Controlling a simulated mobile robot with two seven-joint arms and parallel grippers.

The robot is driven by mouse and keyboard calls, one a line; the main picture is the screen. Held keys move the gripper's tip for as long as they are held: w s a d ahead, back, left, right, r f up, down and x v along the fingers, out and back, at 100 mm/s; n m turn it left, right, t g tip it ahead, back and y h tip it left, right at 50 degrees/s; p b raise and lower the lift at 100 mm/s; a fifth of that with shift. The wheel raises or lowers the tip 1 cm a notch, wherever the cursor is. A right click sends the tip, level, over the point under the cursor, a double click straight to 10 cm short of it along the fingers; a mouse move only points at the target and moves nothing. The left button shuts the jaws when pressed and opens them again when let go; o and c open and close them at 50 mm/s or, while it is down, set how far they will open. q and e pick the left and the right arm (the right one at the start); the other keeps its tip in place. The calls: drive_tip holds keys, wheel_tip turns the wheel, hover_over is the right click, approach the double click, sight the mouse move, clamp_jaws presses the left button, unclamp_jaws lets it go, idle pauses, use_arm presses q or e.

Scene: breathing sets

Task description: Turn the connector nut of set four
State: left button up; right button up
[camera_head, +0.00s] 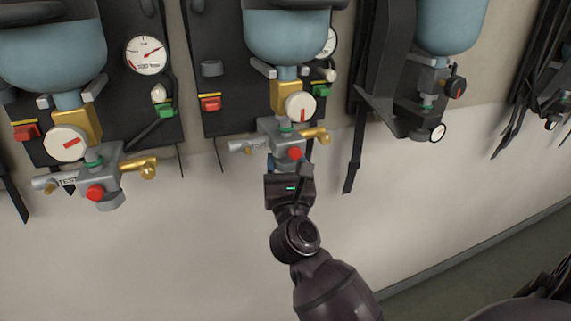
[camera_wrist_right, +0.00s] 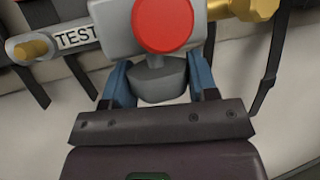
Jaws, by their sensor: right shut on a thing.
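The breathing set in the middle of the head view has a blue-grey cylinder (camera_head: 286,36), a brass block (camera_head: 284,96) and a grey valve body (camera_head: 270,134) with a red button (camera_head: 295,153). Below the valve body is a grey connector nut (camera_wrist_right: 160,84), clear in the right wrist view. My right gripper (camera_head: 287,172) is at the underside of this valve body. Its two blue fingers stand on either side of the nut and are shut on it. The gripper hides most of the nut in the head view. No set number is readable. My left gripper is not in view.
Another set with a similar valve body (camera_head: 110,174) hangs to the left, and one with a black knob (camera_head: 457,88) hangs to the right. A black strap (camera_head: 356,160) hangs right of the gripper. The pale wall below is bare.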

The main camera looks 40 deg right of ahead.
drive_tip(key=o, duration=0.9)
drive_tip(key=b+v, duration=0.3)
drive_tip(key=v, duration=0.7)
drive_tip(key=shift+s+a+f, duration=0.1)
drive_tip(key=shift+s+a, duration=0.1)
drive_tip(key=shift+s, duration=0.15)
